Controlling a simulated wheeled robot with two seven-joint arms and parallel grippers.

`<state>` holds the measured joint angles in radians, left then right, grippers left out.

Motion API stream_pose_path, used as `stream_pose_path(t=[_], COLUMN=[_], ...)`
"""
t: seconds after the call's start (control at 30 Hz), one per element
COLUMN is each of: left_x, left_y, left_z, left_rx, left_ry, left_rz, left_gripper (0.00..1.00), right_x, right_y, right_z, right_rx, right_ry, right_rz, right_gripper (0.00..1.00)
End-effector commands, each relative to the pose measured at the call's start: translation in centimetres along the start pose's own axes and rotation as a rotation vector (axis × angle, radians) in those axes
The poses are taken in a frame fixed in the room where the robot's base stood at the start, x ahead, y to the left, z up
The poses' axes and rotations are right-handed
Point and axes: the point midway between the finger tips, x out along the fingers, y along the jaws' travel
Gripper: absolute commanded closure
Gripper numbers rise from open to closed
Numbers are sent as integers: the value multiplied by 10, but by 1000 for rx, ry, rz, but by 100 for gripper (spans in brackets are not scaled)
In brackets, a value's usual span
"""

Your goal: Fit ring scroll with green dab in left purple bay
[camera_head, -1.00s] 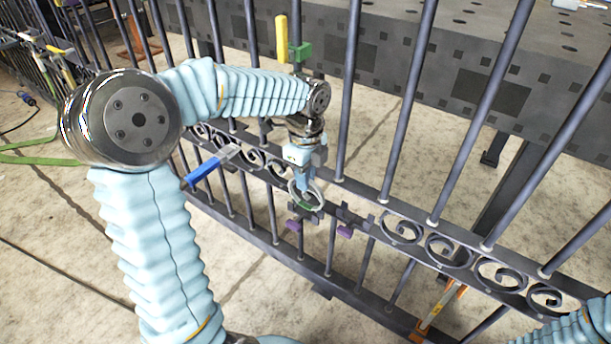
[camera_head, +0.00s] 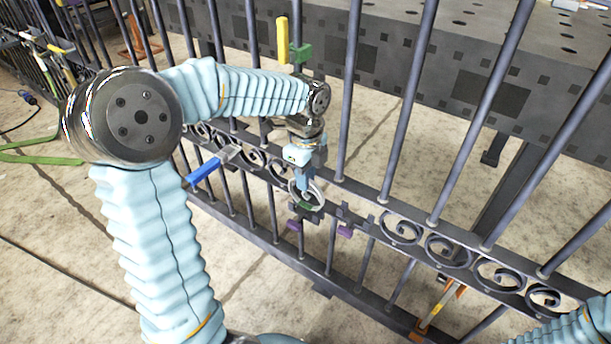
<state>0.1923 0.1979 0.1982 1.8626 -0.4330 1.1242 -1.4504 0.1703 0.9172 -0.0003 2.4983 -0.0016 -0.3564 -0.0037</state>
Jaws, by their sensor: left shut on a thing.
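My left gripper (camera_head: 304,178) points down at the gate's scroll band and is shut on the ring scroll (camera_head: 318,189), a grey ring. A green dab (camera_head: 305,206) shows at the ring's lower edge. The ring is at the left bay, just above the left purple mark (camera_head: 294,226). A second purple mark (camera_head: 345,231) lies to the right, below an empty stretch of the band. The fingers hide part of the ring, and I cannot tell whether it is fully seated. My right gripper is not in view; only a piece of my right arm shows at the lower right.
The dark gate has upright bars and fixed scrolls (camera_head: 402,229) right of the bays. A blue-handled brush (camera_head: 205,169) lies at the band on the left. A yellow and green clamp (camera_head: 283,40) stands behind my left wrist. A grey perforated table (camera_head: 470,60) stands behind the gate.

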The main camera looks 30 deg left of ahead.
Motion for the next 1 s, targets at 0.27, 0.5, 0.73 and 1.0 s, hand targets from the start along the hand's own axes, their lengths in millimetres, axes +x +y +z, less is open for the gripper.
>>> stream_pose_path(t=[0.27,0.5,0.73,1.0], left_x=[0,0,2,6], left_y=[0,0,0,0], left_z=[0,0,0,0], left_rx=[0,0,0,0], left_ry=[0,0,0,0], left_rz=[0,0,0,0], left_gripper=[100,100,100,100], right_x=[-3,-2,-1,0], right_y=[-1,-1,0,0], right_z=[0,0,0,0], right_rx=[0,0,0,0], right_ry=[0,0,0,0], right_rz=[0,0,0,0], right_gripper=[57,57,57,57])
